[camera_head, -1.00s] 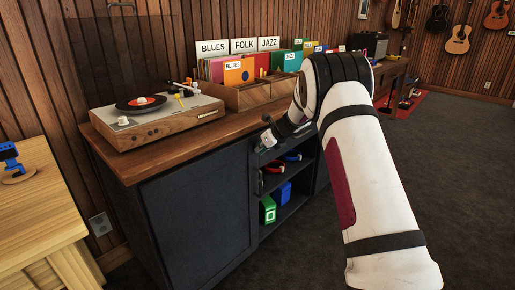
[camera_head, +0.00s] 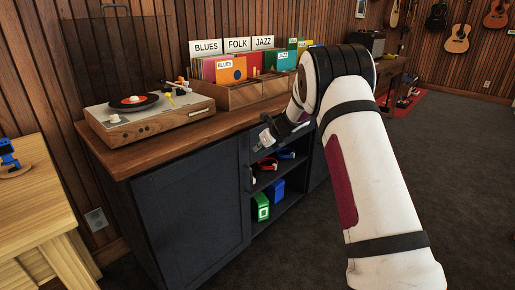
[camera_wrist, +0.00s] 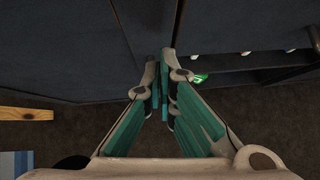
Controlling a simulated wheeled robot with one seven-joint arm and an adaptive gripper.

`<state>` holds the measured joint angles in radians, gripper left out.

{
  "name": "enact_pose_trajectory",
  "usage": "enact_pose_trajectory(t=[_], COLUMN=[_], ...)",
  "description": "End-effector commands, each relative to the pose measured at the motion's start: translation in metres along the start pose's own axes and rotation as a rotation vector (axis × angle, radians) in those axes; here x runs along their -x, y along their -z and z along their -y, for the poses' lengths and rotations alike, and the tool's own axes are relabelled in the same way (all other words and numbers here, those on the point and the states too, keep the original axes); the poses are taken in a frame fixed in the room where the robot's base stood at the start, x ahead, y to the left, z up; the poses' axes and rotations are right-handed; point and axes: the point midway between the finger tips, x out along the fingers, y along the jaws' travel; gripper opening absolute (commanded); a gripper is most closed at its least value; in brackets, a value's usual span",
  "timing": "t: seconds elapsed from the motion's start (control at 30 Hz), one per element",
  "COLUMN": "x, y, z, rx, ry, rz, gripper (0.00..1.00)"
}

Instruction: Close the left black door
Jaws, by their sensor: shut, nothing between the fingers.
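The left black door (camera_head: 195,215) is the dark front panel of the cabinet under the record player. It looks flush or nearly flush with the cabinet front; I cannot tell whether a small gap remains. A small dark handle (camera_head: 250,178) shows at its right edge. My gripper (camera_head: 266,137) is in front of the cabinet's upper part, right of the door's edge, partly hidden by my arm. In the wrist view my gripper (camera_wrist: 163,62) has its fingers together and empty, close to the dark panels (camera_wrist: 85,45). Contact with the door cannot be made out.
Open shelves (camera_head: 287,203) right of the door hold headphones (camera_head: 266,164), a green box (camera_head: 261,206) and a blue box (camera_head: 278,190). A record player (camera_head: 145,112) and record crates (camera_head: 240,95) stand on top. A wooden table (camera_head: 40,195) is at left. Carpet is clear at right.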

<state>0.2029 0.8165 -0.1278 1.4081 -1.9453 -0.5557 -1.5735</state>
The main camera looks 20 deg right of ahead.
Motion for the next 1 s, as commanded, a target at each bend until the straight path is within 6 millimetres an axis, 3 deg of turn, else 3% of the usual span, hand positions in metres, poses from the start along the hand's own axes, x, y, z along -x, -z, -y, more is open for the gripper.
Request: enact_pose_trajectory(t=[0.5, 0.8, 0.9, 1.0], x=[0.074, 0.088, 0.094, 0.116], y=[0.000, 0.001, -0.006, -0.030], z=[0.005, 0.006, 0.007, 0.010], rx=[0.000, -0.001, -0.032, -0.145], ry=[-0.001, -0.001, 0.020, 0.088], rz=[-0.001, -0.002, 0.016, 0.075], gripper=[0.00, 0.00, 0.00, 0.00])
